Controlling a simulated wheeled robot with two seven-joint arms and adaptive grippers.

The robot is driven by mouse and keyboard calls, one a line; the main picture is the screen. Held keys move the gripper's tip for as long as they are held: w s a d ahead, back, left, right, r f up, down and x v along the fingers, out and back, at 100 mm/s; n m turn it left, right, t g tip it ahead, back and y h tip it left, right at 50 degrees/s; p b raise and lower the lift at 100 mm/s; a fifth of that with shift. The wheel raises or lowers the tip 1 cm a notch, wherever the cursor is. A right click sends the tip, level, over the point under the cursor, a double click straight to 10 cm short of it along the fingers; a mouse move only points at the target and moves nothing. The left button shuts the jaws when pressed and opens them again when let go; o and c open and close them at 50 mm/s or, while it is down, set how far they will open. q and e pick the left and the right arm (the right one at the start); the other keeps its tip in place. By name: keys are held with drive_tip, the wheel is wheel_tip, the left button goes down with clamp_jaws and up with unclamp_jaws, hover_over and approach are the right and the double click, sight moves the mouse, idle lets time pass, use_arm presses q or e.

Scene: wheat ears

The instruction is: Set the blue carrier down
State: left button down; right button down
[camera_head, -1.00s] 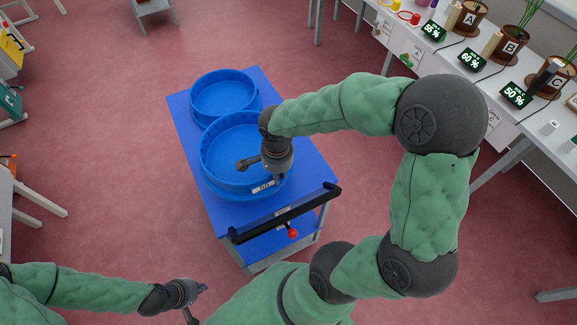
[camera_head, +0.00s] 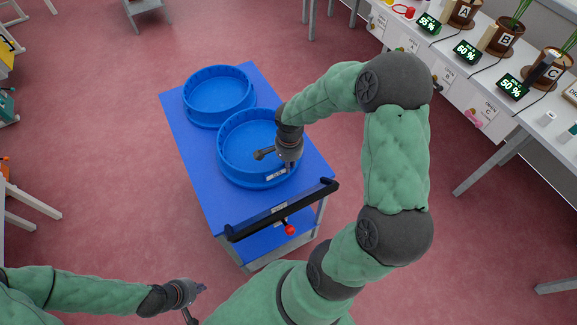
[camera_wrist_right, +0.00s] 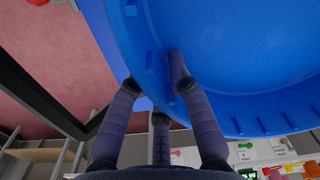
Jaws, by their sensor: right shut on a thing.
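A round blue carrier (camera_head: 235,172) is at the middle of a blue cart top (camera_head: 190,155). A second round blue carrier (camera_head: 218,90) stands on the cart's far end, close behind it. My right gripper (camera_head: 277,160) is shut on the near carrier's right rim, one finger inside and others outside. The wrist view shows the gripper (camera_wrist_right: 158,88) at the wall of this carrier (camera_wrist_right: 230,50). The carrier looks level. I cannot tell whether its underside touches the cart top. My left gripper (camera_head: 190,298) is low at the left, away from the cart; its opening is unclear.
A black handle bar (camera_head: 285,208) with a red knob (camera_head: 291,229) crosses the cart's near end. The cart top is bare along its left and near parts. A white bench with pots and number displays (camera_head: 466,51) stands at the right.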

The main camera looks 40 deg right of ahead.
drive_tip(key=shift+w+f, duration=0.1)
drive_tip(key=shift+f, duration=0.6)
drive_tip(key=shift+f, duration=0.15)
drive_tip(key=c, duration=1.1)
unclamp_jaws()
drive_tip(key=shift+c, duration=0.2)
wheel_tip(320, 180, up, 12)
drive_tip(key=p, duration=0.2)
drive_tip(key=shift+s, duration=0.25)
